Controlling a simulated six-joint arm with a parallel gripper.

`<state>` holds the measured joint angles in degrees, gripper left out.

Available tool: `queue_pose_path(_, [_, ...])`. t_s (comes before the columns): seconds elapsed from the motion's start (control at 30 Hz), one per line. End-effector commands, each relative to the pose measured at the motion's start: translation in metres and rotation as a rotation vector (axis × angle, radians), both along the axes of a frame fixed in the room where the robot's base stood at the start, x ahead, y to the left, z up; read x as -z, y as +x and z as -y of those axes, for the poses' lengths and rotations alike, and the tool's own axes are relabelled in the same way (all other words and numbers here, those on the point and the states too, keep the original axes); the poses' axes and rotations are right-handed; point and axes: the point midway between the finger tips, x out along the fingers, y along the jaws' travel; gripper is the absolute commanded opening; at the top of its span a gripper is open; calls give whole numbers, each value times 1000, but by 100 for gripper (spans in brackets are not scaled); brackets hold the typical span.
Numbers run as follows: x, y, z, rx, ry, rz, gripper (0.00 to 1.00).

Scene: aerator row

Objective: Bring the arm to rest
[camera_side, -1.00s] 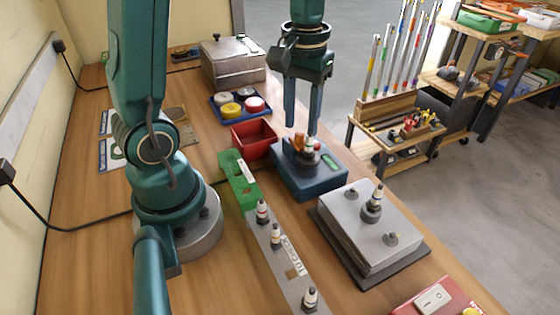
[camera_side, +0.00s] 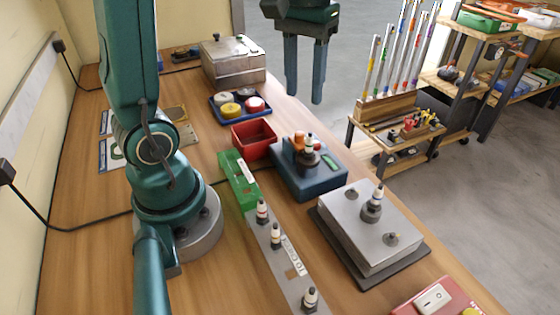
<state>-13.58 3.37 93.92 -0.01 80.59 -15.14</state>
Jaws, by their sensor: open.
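My gripper (camera_side: 304,98) hangs in the upper middle of the side view, its two long fingers pointing down and apart. It is open, with nothing between the fingers. It is above and clear of the blue box-shaped device (camera_side: 310,172), which holds a small upright part (camera_side: 309,146) with a white band and dark base, and an orange piece (camera_side: 298,141) beside it. The top of my gripper is cut off by the picture edge.
A red bin (camera_side: 254,139), a tray of coloured round pots (camera_side: 239,106) and a metal box (camera_side: 232,61) stand behind. A green-and-grey rail (camera_side: 263,213) holds several small parts. A grey block (camera_side: 370,228) sits at right. A tool shelf (camera_side: 396,128) stands beyond the table.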

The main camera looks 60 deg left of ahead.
Motion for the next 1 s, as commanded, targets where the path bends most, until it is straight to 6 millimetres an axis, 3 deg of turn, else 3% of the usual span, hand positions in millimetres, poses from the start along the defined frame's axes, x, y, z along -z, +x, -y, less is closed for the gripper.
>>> queue_pose_path(0.23, [-17,-40,31,141,33,157,44])
queue_pose_path(0.53, [8,-82,55,382,85,377,44])
queue_pose_path(0.77, [30,-88,58,476,115,428,44])
queue_pose_path(1.0, [28,-84,57,493,125,445,44])
